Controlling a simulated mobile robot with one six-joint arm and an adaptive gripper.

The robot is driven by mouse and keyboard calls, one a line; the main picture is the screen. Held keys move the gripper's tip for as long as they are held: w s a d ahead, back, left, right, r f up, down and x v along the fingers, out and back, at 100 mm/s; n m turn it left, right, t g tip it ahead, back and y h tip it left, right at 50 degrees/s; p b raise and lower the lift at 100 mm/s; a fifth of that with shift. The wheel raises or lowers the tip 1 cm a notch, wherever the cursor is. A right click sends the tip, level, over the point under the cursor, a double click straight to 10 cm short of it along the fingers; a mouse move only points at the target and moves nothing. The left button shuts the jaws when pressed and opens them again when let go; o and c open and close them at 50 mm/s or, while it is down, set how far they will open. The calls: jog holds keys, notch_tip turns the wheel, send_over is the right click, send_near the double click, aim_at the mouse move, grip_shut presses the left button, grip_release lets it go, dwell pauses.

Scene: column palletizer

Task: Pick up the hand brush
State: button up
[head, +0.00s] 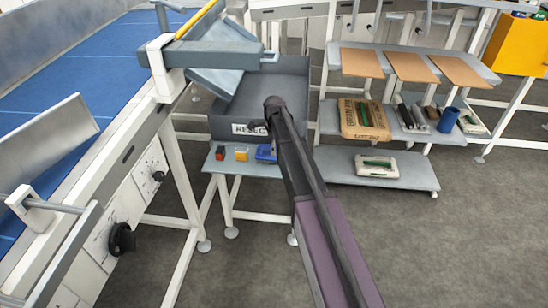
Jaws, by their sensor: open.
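I cannot make out a hand brush for certain. A blue object (266,152) lies on the small grey-blue table below the grey bin, and my arm covers its right part. It may be the brush, but its shape is too small and too covered to tell. My dark arm reaches from the bottom of the head view up to the front of the bin. No gripper fingers show; the gripper is hidden behind or beyond the arm.
A red item (220,153) and a yellow item (241,154) stand on the small table (226,167). The grey bin (225,125) is just above. A blue conveyor (70,80) runs at left. Shelves with a brown sack (362,119) stand at right. The floor at lower right is clear.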

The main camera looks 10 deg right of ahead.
dwell(0.4)
grip_shut()
jog(key=shift+r, duration=0.2)
notch_tip(320, 180, up, 3)
jog(key=p, duration=0.3)
jog(key=s+d+p, duration=0.1)
jog(key=s+d, duration=0.1)
jog(key=s, duration=0.5)
jog(key=s+d+r+p, duration=0.1)
jog(key=s+d, duration=0.1)
jog(key=s, duration=0.6)
jog(key=shift+s+d+r, duration=0.2)
jog(key=shift+s+r, duration=0.05)
jog(key=shift+r, duration=0.05)
jog(key=c, duration=0.8)
grip_release()
grip_shut()
jog(key=shift+r+p, duration=2.4)
jog(key=shift+r, duration=0.05)
